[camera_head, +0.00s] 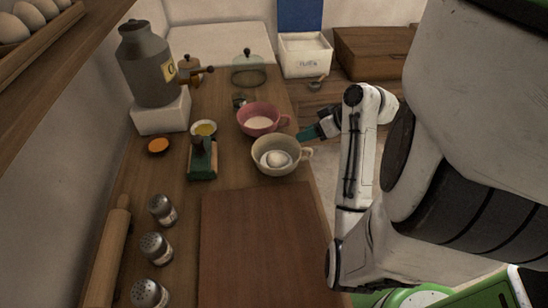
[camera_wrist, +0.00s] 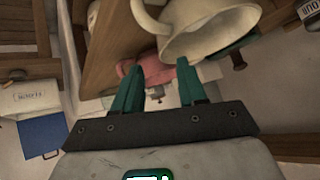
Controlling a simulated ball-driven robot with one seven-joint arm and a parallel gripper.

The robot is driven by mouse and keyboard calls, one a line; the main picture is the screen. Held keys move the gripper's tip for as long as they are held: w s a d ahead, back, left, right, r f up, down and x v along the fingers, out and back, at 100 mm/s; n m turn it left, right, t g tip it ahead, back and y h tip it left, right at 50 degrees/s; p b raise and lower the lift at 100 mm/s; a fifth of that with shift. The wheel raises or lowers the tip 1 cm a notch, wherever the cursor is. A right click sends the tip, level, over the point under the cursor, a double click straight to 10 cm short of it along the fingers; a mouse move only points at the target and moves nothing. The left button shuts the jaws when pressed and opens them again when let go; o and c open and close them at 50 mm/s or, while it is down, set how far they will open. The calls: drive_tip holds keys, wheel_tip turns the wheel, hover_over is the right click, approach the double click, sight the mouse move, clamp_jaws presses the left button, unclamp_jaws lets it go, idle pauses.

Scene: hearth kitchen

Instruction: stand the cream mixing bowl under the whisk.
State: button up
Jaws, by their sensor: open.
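The cream mixing bowl (camera_head: 262,165) stands near the right edge of the wooden counter, with a whitish rounded thing inside and its handle pointing right. In the wrist view the cream bowl (camera_wrist: 212,35) is close, just beyond my fingertips, with its loop handle at upper left. My gripper (camera_head: 305,134) has teal fingers; it is open and empty, beside the bowl near its handle. The fingers also show spread in the wrist view (camera_wrist: 164,72). A green stand-like device (camera_head: 202,163) stands left of the bowl; I cannot clearly make out a whisk on it.
A pink bowl (camera_head: 244,122) with a handle stands just behind the cream bowl. A brown board (camera_head: 255,240) lies in front. Shakers (camera_head: 155,247) and a rolling pin (camera_head: 110,250) are at left.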

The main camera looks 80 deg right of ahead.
sight(283, 143)
drive_tip(key=x, duration=0.5)
drive_tip(key=p+x, duration=0.1)
drive_tip(key=x, duration=0.2)
drive_tip(key=shift+w+a, duration=0.1)
drive_tip(key=shift+a, duration=0.15)
clamp_jaws()
idle(0.4)
